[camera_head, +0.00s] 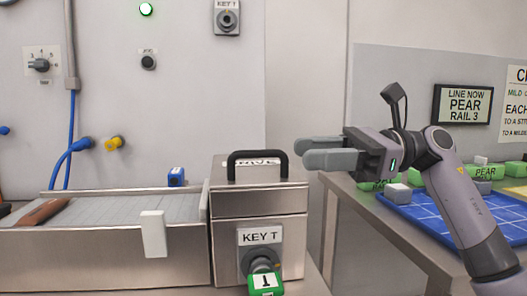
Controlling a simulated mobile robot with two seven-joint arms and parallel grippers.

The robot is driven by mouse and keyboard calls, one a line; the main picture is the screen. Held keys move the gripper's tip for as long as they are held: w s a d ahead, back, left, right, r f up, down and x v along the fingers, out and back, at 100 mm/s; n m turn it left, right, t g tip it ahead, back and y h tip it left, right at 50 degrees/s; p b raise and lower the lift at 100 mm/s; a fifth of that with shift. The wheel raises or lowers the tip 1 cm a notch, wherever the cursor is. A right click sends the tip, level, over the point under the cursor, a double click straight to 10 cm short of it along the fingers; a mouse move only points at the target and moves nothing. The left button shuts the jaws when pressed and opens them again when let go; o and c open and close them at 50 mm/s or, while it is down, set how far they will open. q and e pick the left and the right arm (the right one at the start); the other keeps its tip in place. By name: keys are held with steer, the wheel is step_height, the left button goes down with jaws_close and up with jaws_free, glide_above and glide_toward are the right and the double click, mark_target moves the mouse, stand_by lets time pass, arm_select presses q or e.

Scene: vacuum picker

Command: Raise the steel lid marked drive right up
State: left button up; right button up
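The steel lid (232,177) sits on top of a steel box at the centre of the head view and looks closed. A black arched handle (258,153) stands on it, and a label behind the handle is partly hidden, so I read only part of its word. My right gripper (299,150) is just right of the handle, at about its height, with its fingers pointing left. The fingers look spread, with nothing seen between them. It appears apart from the handle. My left gripper is not in view.
Below the lid, the box front (220,248) carries a KEY T plate (260,237) with a green-tagged key (266,282). A bench at right holds a blue tray (425,212) and green blocks. A wall stands behind.

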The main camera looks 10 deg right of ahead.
mark_target(269, 153)
steer(key=a, duration=0.7)
steer(key=shift+a, duration=0.1)
steer(key=shift+r, duration=0.1)
jaws_close()
